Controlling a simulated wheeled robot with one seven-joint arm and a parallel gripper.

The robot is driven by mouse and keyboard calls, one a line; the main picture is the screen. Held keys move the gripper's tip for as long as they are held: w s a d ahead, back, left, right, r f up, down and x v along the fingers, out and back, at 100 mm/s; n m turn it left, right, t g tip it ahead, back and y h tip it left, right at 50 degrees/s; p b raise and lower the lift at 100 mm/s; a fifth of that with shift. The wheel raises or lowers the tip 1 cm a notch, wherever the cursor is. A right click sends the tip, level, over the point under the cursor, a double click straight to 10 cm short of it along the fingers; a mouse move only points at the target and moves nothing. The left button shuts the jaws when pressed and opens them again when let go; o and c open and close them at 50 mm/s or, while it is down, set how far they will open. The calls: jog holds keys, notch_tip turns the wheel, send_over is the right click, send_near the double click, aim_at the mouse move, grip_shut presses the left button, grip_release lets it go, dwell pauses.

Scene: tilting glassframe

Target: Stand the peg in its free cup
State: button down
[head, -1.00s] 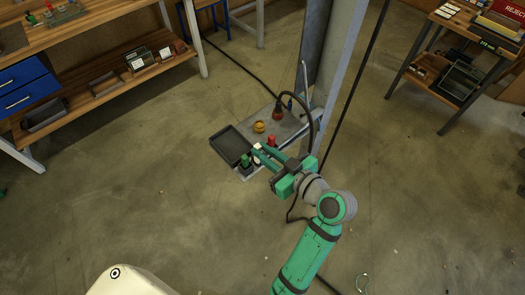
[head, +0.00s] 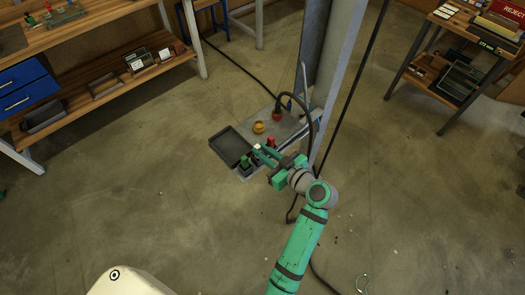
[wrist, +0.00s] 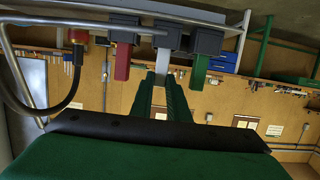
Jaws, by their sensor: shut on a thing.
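My gripper (head: 262,152) is shut on a pale grey-white peg (wrist: 161,78), low over the row of dark cups. In the wrist view, which is upside down, the peg lines up with the middle cup (wrist: 171,37) and its far end meets that cup's outline. I cannot tell how deep it sits. A red peg (wrist: 122,63) stands in the cup (wrist: 122,33) on one side. A green peg (wrist: 199,70) stands in the cup (wrist: 206,41) on the other side. The head view also shows the red peg (head: 270,141) and green peg (head: 245,160).
A dark empty tray (head: 230,146) lies beside the cups. A yellow round thing (head: 258,127) and a red-based fitting with a black hose (head: 277,113) stand on the grey plate behind. A tall grey post (head: 334,80) rises close to my arm. Open floor lies in front.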

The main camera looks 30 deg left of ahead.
jog(key=shift+f, duration=0.1)
jog(key=c, duration=1.7)
grip_release()
